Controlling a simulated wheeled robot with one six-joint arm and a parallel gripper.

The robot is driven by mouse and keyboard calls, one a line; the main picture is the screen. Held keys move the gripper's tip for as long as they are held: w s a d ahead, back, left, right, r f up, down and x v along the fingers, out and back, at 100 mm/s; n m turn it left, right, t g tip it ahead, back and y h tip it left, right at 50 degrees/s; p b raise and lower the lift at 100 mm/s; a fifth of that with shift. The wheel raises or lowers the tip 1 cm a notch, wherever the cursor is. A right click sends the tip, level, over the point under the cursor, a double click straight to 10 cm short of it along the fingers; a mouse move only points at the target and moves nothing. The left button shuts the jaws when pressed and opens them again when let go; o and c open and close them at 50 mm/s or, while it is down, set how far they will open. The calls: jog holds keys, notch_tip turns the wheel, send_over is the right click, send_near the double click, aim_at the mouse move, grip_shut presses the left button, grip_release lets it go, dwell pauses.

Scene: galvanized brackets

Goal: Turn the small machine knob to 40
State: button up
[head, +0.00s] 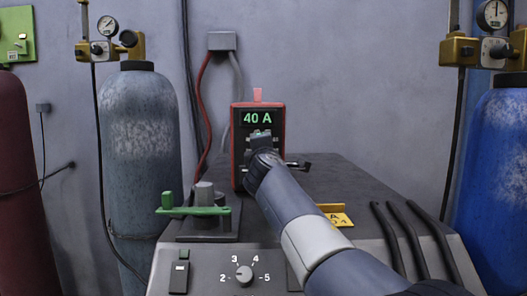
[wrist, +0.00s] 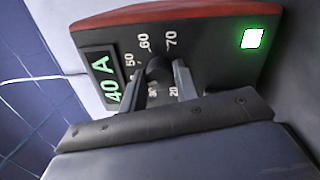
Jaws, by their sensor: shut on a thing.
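The small machine (head: 237,150) is a red-edged box with a dark face, standing at the back of the grey bench top. Its green display (head: 257,118) reads 40 A, as it does in the wrist view (wrist: 112,82). Its dark knob (wrist: 157,70) sits amid a white scale with 20, 30, 50, 60 and 70 legible. My gripper (wrist: 160,76) is shut on this knob, one finger on each side. In the head view my gripper (head: 261,142) and arm hide the knob. The knob's pointer is not clear.
A larger knob (head: 244,274) marked 2 to 5 is on the front panel, beside a switch (head: 179,276). A green lever (head: 194,210) stands left of my arm. A yellow plate (head: 336,215) and black hoses (head: 408,240) lie right. Gas cylinders (head: 140,150) flank the bench.

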jog(key=o, duration=1)
jog(key=shift+c, duration=0.2)
jog(key=s+b, duration=0.2)
jog(key=s, duration=0.8)
jog(key=shift+s+f+b, duration=0.4)
jog(key=shift+w, duration=0.15)
jog(key=w+p, duration=0.3)
jog(key=w, duration=0.7)
jog(key=shift+w+r, duration=0.25)
jog(key=shift+r, duration=0.15)
